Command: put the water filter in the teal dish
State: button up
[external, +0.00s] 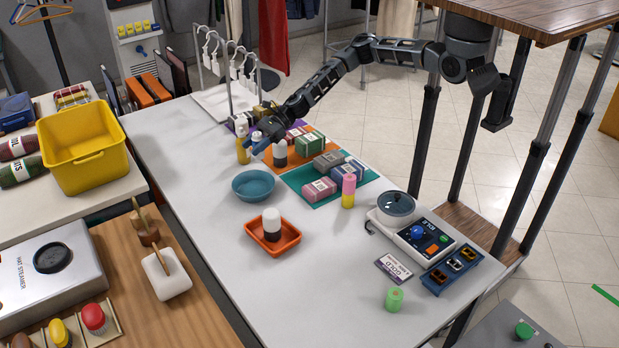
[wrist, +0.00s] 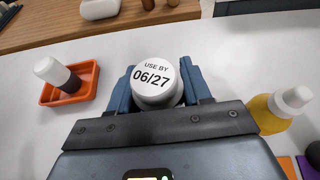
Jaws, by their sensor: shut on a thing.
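The water filter looks to be the white round-topped piece (wrist: 153,80) marked "USE BY 06/27" in the wrist view. My gripper (wrist: 160,88) is shut on it, with a blue finger on each side. In the external view my gripper (external: 255,146) is low over the left edge of the orange mat, hiding most of the filter. I cannot tell whether the filter touches the counter. The teal dish (external: 253,186) is empty and stands in front of my gripper, apart from it. I cannot make out the dish in the wrist view.
A yellow bottle (external: 243,151) stands close beside my gripper; a white-and-dark bottle (external: 280,154) is on its other side. An orange tray (external: 291,241) holding a similar bottle is in front of the dish. Boxes crowd the mats. The counter left of the dish is clear.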

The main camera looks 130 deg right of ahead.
jog(key=w+a+f, duration=0.2)
jog(key=w, duration=0.1)
jog(key=w+a+f, duration=0.2)
jog(key=a, duration=0.1)
jog(key=shift+w+f, duration=0.4)
jog(key=shift+a+f, duration=0.1)
jog(key=shift+f, duration=1.85)
jog(key=shift+f, duration=0.2)
jog(key=o, duration=1.1)
